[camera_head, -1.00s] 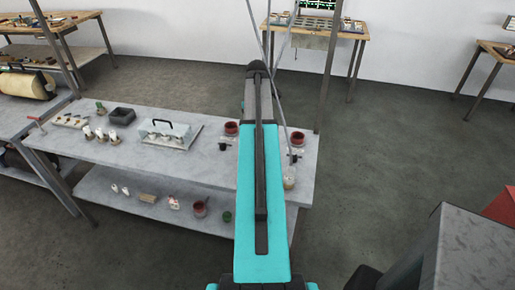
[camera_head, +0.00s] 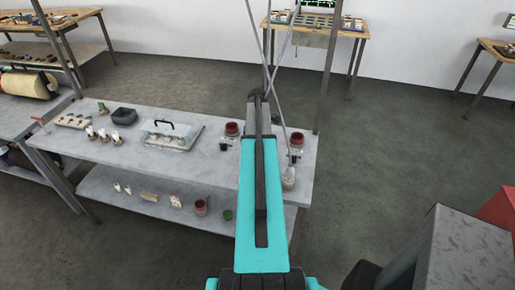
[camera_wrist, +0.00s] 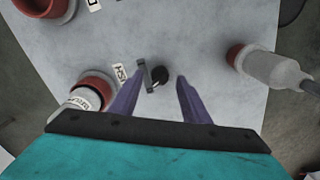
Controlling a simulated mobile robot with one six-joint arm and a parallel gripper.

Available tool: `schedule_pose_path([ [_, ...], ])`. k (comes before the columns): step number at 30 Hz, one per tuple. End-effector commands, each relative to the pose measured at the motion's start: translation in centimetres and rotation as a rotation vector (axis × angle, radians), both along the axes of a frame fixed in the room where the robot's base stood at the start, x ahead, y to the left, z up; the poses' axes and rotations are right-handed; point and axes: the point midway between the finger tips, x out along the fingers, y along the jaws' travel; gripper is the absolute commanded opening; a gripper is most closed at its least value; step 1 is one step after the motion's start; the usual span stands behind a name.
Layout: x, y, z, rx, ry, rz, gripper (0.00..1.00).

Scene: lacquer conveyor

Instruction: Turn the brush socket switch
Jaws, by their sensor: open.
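In the wrist view, a small switch with a black round knob (camera_wrist: 160,75) stands on the grey bench top (camera_wrist: 185,30). A short grey bar stands at the knob's left side; I cannot tell whether it belongs to the switch. A white label (camera_wrist: 119,72) with partly readable letters lies left of it. My gripper (camera_wrist: 162,79) is open, its two purple fingers on either side of the knob. I cannot tell whether either finger touches it. In the head view my arm hides the gripper and this switch.
A red-rimmed pot (camera_wrist: 95,84) stands close left of my gripper. A bottle-like white piece (camera_wrist: 272,66) with a red end is at right. The bench (camera_head: 75,155) also holds a clear-lidded tray (camera_head: 172,134), a dark box (camera_head: 124,116) and several small items.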

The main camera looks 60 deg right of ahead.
Motion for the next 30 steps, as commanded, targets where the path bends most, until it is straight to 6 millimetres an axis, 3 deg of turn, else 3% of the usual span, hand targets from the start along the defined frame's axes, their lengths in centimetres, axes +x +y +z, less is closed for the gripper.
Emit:
schedule_pose_path([
  [7, 0.0, 0.0, -1.4, 0.000, 0.000, -0.001, 0.43],
  [18, -0.1, 0.0, -1.7, 0.000, 0.000, -0.001, 0.43],
  [26, -0.1, 0.0, -1.7, 0.000, 0.000, -0.002, 0.02],
  [30, -0.1, -0.1, -1.7, 0.000, 0.000, -0.004, 0.02],
])
